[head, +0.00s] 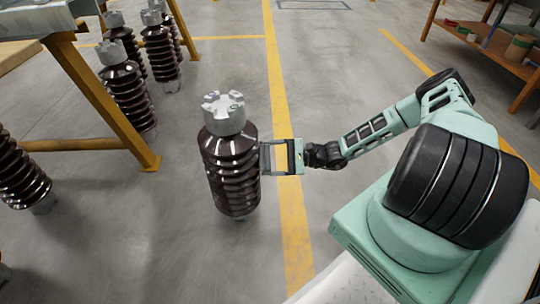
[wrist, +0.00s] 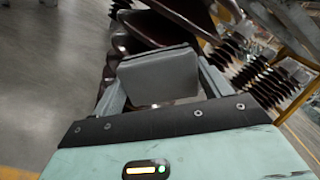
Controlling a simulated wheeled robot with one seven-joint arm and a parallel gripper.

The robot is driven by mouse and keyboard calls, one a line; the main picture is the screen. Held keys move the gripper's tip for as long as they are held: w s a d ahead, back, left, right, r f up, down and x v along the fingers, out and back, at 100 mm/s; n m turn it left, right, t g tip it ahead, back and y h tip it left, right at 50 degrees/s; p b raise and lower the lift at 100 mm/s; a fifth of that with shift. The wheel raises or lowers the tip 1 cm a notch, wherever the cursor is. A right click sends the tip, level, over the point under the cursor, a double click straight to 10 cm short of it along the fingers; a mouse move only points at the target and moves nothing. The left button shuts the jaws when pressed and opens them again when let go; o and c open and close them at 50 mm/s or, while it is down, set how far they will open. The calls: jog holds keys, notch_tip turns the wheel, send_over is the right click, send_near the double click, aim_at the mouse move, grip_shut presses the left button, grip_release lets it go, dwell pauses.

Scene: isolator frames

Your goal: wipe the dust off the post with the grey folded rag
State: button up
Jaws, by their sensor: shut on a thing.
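The post (head: 232,165) is a dark brown ribbed insulator with a grey metal cap (head: 223,112), upright on the floor left of the middle in the head view. My gripper (head: 267,158) reaches it from the right, level with its upper ribs. In the wrist view my gripper (wrist: 160,88) is shut on the grey folded rag (wrist: 158,78), a flat-faced block between the two fingers. The post's ribs (wrist: 180,16) show just beyond the rag. The rag seems to be against or very close to the ribs; contact itself is hidden. I cannot make out dust on the post.
Several similar insulators (head: 126,92) stand at the left, behind a table with yellow legs (head: 105,100). A wooden shelf bench (head: 490,48) is at the upper right. Yellow lines (head: 283,120) mark the grey floor, which is clear around the post.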

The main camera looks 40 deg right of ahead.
notch_tip(320, 180, up, 9)
jog(key=p, duration=1)
jog(key=shift+w+a+p, duration=0.1)
jog(key=shift+a+p, duration=0.05)
jog(key=shift+p, duration=0.2)
jog(key=shift+f+b, duration=2.25)
jog(key=shift+f, duration=1.55)
jog(key=shift+f+b, duration=1.05)
jog(key=shift+f, duration=0.65)
jog(key=shift+r+p, duration=5.1)
jog(key=shift+r, duration=0.45)
jog(key=shift+f, duration=0.1)
jog(key=v, duration=0.6)
